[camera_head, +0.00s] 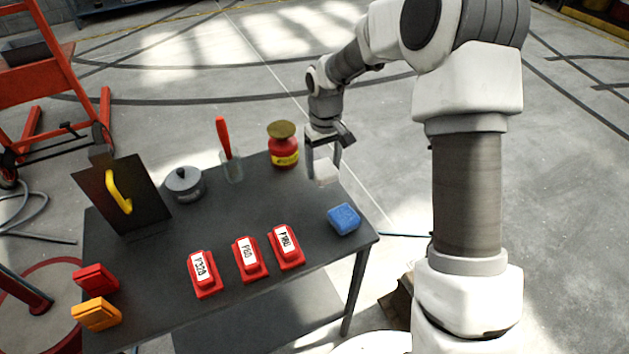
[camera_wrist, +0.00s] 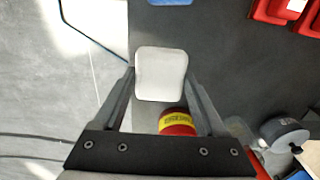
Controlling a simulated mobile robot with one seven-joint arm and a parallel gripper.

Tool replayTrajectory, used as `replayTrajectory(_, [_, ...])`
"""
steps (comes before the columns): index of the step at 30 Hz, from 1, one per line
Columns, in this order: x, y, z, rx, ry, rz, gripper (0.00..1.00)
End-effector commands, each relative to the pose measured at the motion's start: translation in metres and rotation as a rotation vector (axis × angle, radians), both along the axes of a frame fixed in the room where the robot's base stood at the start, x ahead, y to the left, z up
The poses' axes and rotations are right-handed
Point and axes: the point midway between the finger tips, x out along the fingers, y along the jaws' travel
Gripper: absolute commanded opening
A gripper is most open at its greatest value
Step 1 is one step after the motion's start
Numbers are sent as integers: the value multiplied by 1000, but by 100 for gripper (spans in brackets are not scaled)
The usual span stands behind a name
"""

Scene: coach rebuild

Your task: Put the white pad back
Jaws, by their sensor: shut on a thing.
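The white pad (camera_head: 325,173) is between the fingers of my gripper (camera_head: 323,168), near the back right edge of the dark table (camera_head: 270,210). In the wrist view the pad (camera_wrist: 161,74) is a pale rounded square, with the fingertips of my gripper (camera_wrist: 160,76) at its two sides. My gripper is shut on it. I cannot tell whether the pad touches the table top or hangs just above it.
A red jar (camera_head: 283,148) stands left of my gripper. A blue sponge-like block (camera_head: 344,219) lies at the right. Three red labelled blocks (camera_head: 248,258) line the front. The table's middle is clear.

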Motion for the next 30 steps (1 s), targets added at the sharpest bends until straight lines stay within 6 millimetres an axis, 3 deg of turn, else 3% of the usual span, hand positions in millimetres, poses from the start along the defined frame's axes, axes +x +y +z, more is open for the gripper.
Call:
replayTrajectory(6, [4,22,-13,0,0,-1,29])
replayTrajectory(16, [3,22,-52,0,2,-3,29])
replayTrajectory(22, [4,22,-54,0,0,-3,29])
replayTrajectory(23, [3,22,-54,0,1,-3,75])
replayTrajectory(27, [3,22,-53,0,1,-3,100])
replayTrajectory(30, [3,22,-53,0,1,-2,100])
